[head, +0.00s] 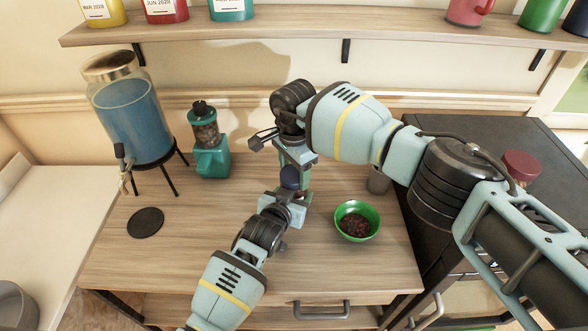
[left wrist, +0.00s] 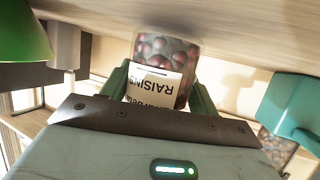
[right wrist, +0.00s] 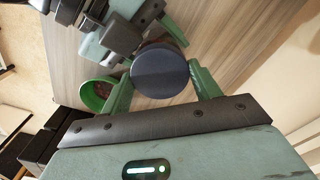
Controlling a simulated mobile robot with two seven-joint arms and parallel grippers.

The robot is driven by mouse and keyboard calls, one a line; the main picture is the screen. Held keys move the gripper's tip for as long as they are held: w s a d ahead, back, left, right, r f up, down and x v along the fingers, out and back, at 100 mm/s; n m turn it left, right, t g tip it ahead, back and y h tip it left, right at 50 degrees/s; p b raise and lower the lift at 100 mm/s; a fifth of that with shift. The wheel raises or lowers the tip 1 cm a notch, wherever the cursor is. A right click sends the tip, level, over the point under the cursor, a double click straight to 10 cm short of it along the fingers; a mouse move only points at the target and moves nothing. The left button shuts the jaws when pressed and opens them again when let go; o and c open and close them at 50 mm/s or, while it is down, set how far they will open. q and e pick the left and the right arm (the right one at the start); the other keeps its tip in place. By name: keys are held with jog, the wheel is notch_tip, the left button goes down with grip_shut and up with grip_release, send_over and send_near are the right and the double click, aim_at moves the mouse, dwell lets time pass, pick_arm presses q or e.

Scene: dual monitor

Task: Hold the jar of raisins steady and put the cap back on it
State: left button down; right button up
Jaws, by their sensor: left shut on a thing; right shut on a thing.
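The jar of raisins (left wrist: 165,62) shows upside down in the left wrist view, with its "RAISINS" label and its base at the table. My left gripper (left wrist: 160,92) is shut on the jar, a green finger on each side. The dark blue cap (right wrist: 160,70) sits between the green fingers of my right gripper (right wrist: 161,82), which is shut on it. In the head view the cap (head: 290,178) is right above my left gripper (head: 284,205), which largely hides the jar. I cannot tell whether the cap is seated on the jar's rim.
A green bowl (head: 357,221) of dark bits stands right of the grippers, a grey cup (head: 378,180) behind it. A teal grinder (head: 211,160), a blue drink dispenser (head: 132,120) and a black disc (head: 146,222) are at left. A shelf (head: 300,35) runs above.

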jog(key=shift+m, duration=0.8)
jog(key=o, duration=1.1)
jog(key=shift+r, duration=2.3)
jog(key=o, duration=0.3)
jog(key=shift+o, duration=0.2)
